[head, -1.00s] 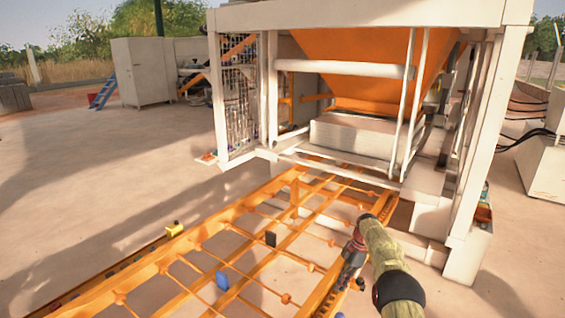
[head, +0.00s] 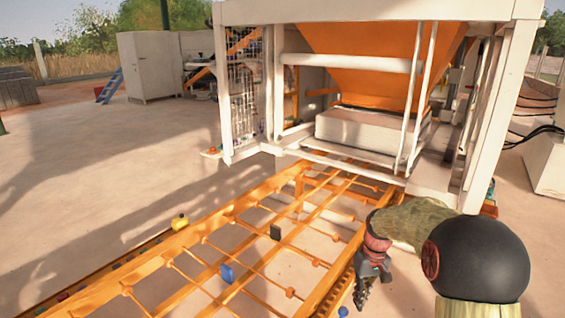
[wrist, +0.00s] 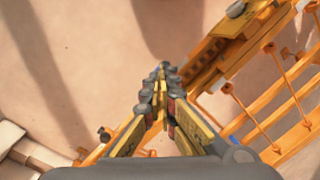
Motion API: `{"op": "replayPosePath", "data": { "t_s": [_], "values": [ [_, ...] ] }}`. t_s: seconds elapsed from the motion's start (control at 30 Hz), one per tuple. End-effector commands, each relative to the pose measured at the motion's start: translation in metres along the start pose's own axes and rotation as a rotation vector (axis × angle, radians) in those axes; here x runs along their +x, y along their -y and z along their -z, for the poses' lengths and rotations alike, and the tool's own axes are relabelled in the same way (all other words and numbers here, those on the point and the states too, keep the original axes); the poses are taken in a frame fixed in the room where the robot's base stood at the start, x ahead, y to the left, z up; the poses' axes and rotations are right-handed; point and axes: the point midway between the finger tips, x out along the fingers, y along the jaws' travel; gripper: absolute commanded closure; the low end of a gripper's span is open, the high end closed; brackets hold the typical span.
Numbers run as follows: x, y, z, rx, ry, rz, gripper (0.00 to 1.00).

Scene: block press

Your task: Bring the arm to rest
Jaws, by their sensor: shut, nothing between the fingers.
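My gripper (head: 362,292) hangs at the lower right of the head view, pointing down beside the right rail of the orange conveyor frame (head: 215,235). In the wrist view my gripper (wrist: 160,80) has its fingers together with nothing between them. Below the fingers there is bare sandy ground and part of the orange frame (wrist: 225,50). My arm shows large in the head view, bent, with a black joint at the lower right.
The white press (head: 370,12) with its orange hopper (head: 375,65) stands behind the conveyor. Open ground (head: 90,170) lies to the left.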

Motion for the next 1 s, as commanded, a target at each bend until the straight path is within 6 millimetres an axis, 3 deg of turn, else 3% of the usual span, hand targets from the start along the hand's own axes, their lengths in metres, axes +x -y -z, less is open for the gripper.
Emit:
{"op": "replayPosePath", "data": {
  "t_s": [0.1, 0.4, 0.8, 1.0],
  "values": [
    [-0.029, 0.016, -0.037, 0.079, -0.039, -0.030, 1.00],
    [-0.075, 0.052, -0.130, 0.218, -0.146, -0.083, 1.00],
    [-0.103, 0.091, -0.246, 0.224, -0.314, -0.132, 1.00],
    [-0.114, 0.107, -0.289, 0.193, -0.418, -0.148, 1.00]
  ]
}}
